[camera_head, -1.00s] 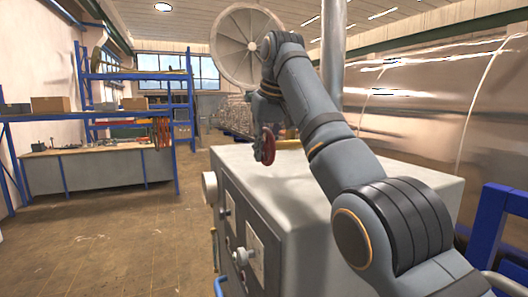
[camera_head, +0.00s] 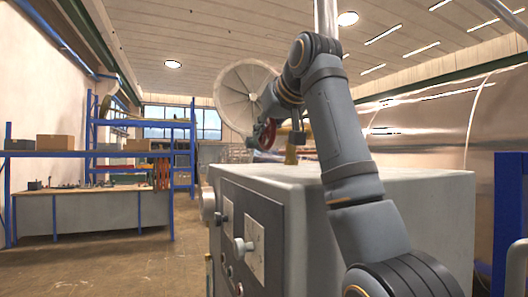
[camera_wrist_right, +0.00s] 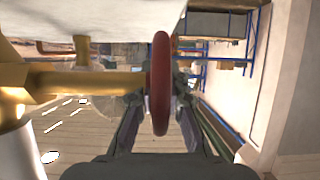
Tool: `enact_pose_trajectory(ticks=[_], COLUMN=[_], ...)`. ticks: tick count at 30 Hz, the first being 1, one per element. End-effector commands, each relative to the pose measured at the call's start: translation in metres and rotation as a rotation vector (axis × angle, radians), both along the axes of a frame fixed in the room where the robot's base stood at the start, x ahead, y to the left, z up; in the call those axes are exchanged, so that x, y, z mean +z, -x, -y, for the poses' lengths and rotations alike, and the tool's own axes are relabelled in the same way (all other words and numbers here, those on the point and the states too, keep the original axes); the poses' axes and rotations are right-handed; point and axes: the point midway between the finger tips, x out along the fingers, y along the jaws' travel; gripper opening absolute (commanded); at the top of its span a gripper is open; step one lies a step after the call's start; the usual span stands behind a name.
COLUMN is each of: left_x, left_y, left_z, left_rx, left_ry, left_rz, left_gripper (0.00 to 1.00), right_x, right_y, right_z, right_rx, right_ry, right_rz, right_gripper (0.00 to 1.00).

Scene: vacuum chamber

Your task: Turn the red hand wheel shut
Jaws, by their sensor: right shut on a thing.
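The red hand wheel (camera_head: 268,134) shows small beyond the top of the grey cabinet, partly hidden by my right gripper. In the right wrist view the wheel (camera_wrist_right: 160,84) appears edge-on, a dark red disc on the end of a brass stem (camera_wrist_right: 85,83) that comes in from the left. My right gripper (camera_wrist_right: 160,108) has one finger on each side of the wheel and is shut on it. In the head view this gripper (camera_head: 259,133) is small and dark, and its finger contact is hard to make out. My left gripper is not in view.
The grey cabinet (camera_head: 350,185) with knobs on its front stands below my right arm. A metal vessel (camera_head: 425,130) fills the right side. A blue-framed rack (camera_head: 90,153) and a workbench (camera_head: 95,212) stand at left. The floor (camera_head: 120,265) between is clear.

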Motion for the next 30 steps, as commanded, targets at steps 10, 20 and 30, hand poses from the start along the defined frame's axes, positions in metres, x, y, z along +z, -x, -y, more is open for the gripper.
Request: enact_pose_trajectory(ticks=[10,20,30], left_x=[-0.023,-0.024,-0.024], left_y=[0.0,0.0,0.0], left_z=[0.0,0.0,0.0], left_rx=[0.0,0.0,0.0], left_ry=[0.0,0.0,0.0], left_rz=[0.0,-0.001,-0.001], left_gripper=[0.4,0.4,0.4], right_x=[0.0,0.003,0.003], right_y=[0.0,0.0,0.0], right_z=[0.0,0.0,0.0], right_rx=[0.0,0.0,0.0], right_ry=[-0.035,-0.04,-0.04], right_rz=[0.108,0.124,0.124], right_gripper=[0.0,0.0,0.36])
